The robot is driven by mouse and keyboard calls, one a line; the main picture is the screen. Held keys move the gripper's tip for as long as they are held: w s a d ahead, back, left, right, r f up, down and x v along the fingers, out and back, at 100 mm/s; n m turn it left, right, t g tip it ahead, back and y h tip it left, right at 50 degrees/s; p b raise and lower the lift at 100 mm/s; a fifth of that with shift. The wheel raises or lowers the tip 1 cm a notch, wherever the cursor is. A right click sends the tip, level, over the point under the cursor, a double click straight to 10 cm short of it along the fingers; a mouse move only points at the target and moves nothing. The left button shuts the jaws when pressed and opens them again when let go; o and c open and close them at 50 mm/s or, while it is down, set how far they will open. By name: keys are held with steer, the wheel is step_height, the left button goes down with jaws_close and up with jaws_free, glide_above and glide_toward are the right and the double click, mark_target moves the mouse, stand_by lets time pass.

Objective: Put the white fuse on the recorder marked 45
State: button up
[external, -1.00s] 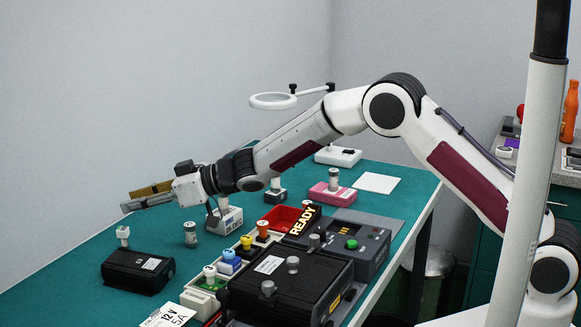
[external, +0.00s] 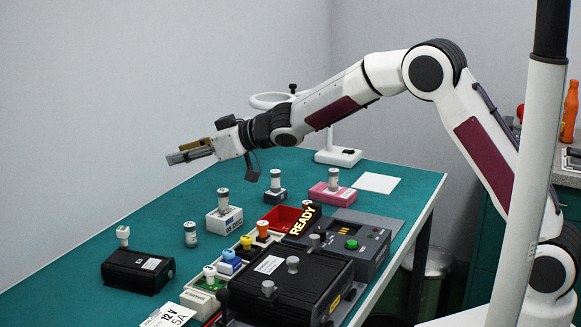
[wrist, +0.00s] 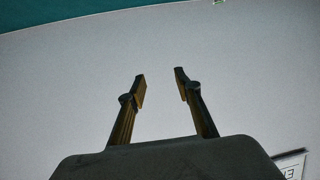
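My gripper (external: 174,156) is open and empty, high above the far left side of the table. In the wrist view its two fingers (wrist: 160,82) are apart with nothing between them. A whitish fuse (external: 190,234) stands upright alone on the table. Other pale fuses stand on the black box (external: 138,270), the white recorder (external: 224,222), the small dark recorder (external: 275,195) and the pink recorder (external: 325,195). The number 45 cannot be read on any of them, and I cannot tell which pale fuse is the white one.
A black case with a READY sign (external: 303,221) and a rack of coloured plugs (external: 229,262) fill the front. A red tray (external: 280,218) lies behind them. A ring lamp base (external: 338,157) and a white sheet (external: 376,183) are at the back. The far left table is bare.

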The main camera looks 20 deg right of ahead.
steer(key=w+d+r+m+t+h, duration=0.15)
steer(key=d+r, duration=0.25)
steer(key=d, duration=0.6)
steer(key=d+r+m+t+h, duration=0.1)
steer(key=d+r+m+h, duration=0.15)
steer(key=d, duration=0.75)
steer(key=s+d+r+m+h, duration=0.1)
steer(key=s+d+r+h, duration=0.15)
steer(key=d, duration=0.55)
steer(key=s+d+r+m+h, duration=0.15)
steer(key=s+d, duration=0.25)
steer(key=d, duration=0.5)
steer(key=s+d+f+m+g+h, duration=0.1)
steer(key=s+d+m+g+h, duration=0.1)
steer(key=s+d, duration=0.55)
steer(key=s+d+f+g, duration=0.1)
steer(key=s+d+f, duration=0.2)
steer(key=s, duration=0.5)
steer(key=s+d+f+m+g, duration=0.1)
steer(key=s+d+f, duration=0.1)
steer(key=s, duration=0.6)
steer(key=s+d+f+m+g, duration=0.1)
steer(key=s+d+f, duration=0.2)
steer(key=s+d, duration=0.2)
steer(key=s, duration=0.3)
steer(key=shift+s+f+h, duration=0.3)
steer(key=shift+s+h, duration=0.05)
steer(key=shift+h, duration=0.05)
steer(key=shift+g, duration=0.25)
